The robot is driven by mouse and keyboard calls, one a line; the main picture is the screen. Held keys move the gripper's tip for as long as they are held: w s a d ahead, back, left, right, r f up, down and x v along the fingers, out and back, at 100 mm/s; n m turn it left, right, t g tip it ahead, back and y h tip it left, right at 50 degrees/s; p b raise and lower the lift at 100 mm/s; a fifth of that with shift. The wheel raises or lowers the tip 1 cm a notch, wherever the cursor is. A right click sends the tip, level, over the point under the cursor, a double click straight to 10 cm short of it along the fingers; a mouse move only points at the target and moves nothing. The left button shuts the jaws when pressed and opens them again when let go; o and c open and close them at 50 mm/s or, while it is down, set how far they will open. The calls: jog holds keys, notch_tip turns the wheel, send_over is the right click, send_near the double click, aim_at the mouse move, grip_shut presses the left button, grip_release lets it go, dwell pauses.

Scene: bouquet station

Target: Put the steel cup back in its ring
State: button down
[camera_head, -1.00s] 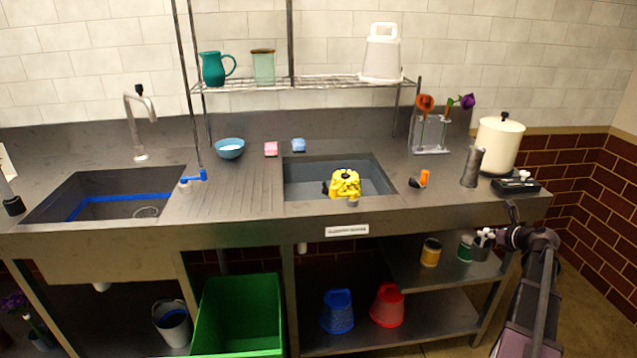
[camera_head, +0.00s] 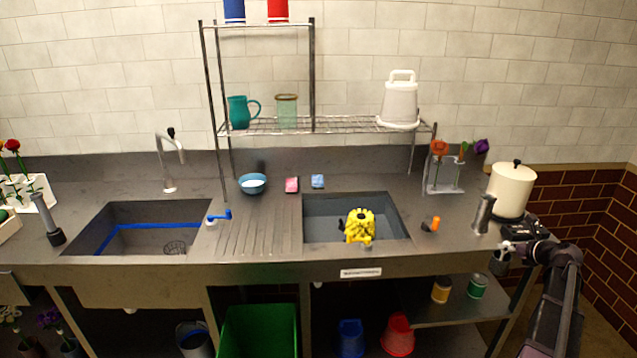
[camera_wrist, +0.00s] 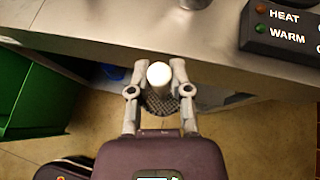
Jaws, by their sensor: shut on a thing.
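My gripper (camera_head: 504,249) is at the right, in front of the counter's front edge and about level with it. The cup hangs over open floor, apart from the counter. I cannot make out its ring for certain.
The counter edge (camera_wrist: 110,42) lies just beyond the cup. A control box (camera_wrist: 283,30), a cream pot (camera_head: 511,190) and a grey cylinder (camera_head: 484,213) stand on the counter nearby. Yellow (camera_head: 440,291) and green (camera_head: 478,286) tins stand on the shelf below.

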notch_tip(320, 180, up, 24)
jog(key=p, duration=2.2)
jog(key=shift+p, duration=0.4)
jog(key=shift+w+a, duration=0.1)
jog(key=shift+a, duration=0.05)
